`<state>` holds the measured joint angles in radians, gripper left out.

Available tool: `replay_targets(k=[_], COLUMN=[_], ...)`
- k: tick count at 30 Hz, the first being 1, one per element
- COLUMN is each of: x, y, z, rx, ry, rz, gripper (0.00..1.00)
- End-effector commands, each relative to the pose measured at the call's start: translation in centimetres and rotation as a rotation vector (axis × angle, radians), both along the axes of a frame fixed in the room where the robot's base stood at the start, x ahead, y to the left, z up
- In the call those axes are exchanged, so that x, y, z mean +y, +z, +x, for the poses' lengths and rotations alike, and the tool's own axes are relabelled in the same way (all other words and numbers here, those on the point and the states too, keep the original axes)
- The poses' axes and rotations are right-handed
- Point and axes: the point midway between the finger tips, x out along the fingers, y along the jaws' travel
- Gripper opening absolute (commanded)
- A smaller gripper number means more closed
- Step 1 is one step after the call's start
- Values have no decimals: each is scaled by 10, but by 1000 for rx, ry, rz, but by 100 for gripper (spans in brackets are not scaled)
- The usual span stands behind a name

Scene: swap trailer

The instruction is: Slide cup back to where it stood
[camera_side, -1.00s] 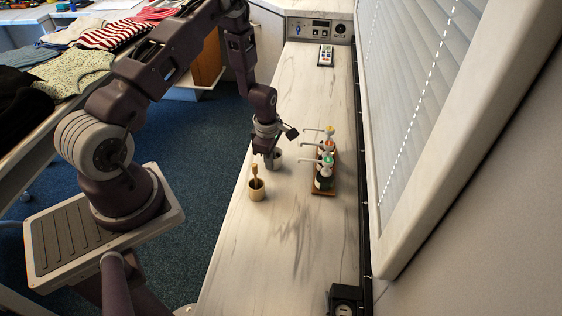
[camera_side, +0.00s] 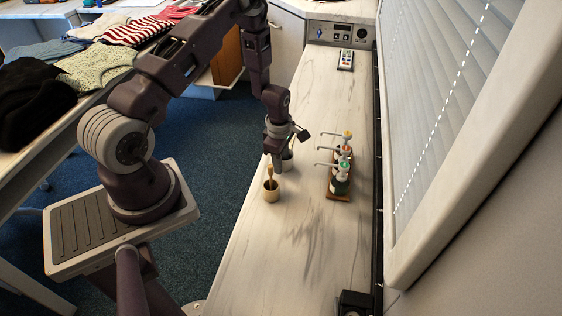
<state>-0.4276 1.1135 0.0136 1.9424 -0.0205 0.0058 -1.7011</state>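A grey metal-looking cup (camera_side: 289,158) stands on the pale marble-look counter, partly hidden behind my gripper. My gripper (camera_side: 278,168) points down at the cup's near left side, close to the counter's left part. I cannot tell whether it touches the cup. Its fingers are too small and dark to show whether they are open or shut. A small tan pot (camera_side: 271,192) with a wooden-handled tool in it stands just in front of my gripper, with very little room between them.
A wooden rack (camera_side: 338,194) of several pump bottles (camera_side: 343,166) stands to the right, its spouts pointing left toward my gripper. The counter's near part (camera_side: 280,255) is clear, apart from a black box (camera_side: 352,303) at the front right.

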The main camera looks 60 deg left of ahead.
Motion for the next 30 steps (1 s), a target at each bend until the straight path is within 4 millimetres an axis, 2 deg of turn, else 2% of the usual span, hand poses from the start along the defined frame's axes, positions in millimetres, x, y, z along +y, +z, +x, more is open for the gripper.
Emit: replay_targets(k=[9, 12, 23, 25, 26, 28, 29, 30], x=[-2, -2, -3, -5, -7, -18, -26, -39], y=[52, 63, 69, 76, 84, 121, 144, 177], z=[-3, -4, -5, -3, -1, 6, 7, 6], rx=[-3, -3, 0, -7, -13, -41, -57, -78], ry=[0, 0, 0, -19, -48, -179, -264, -396], rz=[2, 2, 0, 3, 6, 23, 35, 54], gripper=[31, 31, 31, 31, 31, 31, 31, 31])
